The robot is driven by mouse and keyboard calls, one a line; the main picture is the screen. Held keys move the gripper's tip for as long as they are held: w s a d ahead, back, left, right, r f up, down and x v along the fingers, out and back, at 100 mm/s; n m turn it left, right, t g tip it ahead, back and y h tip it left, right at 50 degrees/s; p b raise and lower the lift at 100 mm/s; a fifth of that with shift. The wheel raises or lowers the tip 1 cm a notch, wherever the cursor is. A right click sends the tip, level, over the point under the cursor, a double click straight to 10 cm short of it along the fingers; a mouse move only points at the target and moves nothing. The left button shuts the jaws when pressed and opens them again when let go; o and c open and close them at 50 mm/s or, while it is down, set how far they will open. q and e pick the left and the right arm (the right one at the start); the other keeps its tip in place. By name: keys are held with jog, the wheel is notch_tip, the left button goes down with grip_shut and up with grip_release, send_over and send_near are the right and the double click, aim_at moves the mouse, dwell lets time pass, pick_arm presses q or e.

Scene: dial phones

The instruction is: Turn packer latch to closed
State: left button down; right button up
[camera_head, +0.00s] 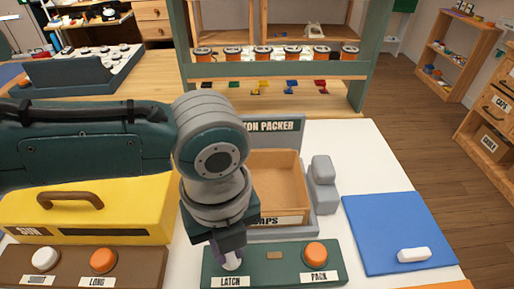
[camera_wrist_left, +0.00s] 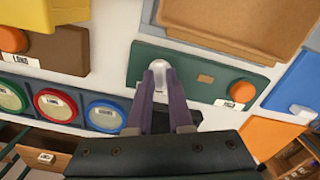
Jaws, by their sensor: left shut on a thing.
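The packer latch is a small whitish knob (camera_head: 232,260) on the left of a dark green panel (camera_head: 275,277), above a label reading LATCH. In the left wrist view the knob (camera_wrist_left: 160,68) shows between the fingertips. My left gripper (camera_head: 229,252) comes down from above and is shut on the knob; its purple-grey fingers (camera_wrist_left: 160,82) show in the left wrist view. An orange PACK button (camera_head: 316,255) is on the panel's right. Behind stands the button packer (camera_head: 275,126) with an open wooden tray (camera_head: 278,180), partly hidden by my arm. My right gripper is not in view.
A yellow box (camera_head: 120,215) and a brown panel (camera_head: 82,268) with white and orange buttons lie left. A blue mat (camera_head: 390,225) with a white piece (camera_head: 414,255) lies right. A shelf with several jars (camera_head: 263,55) stands behind.

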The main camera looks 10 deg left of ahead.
aim_at(231, 255)
pick_arm(q)
jog(key=shift+m, duration=1.9)
jog(key=c, duration=0.8)
grip_release()
notch_tip(231, 255, up, 10)
jog(key=shift+f+p, duration=0.1)
jog(key=shift+p, duration=0.6)
jog(key=shift+s+d, duration=0.1)
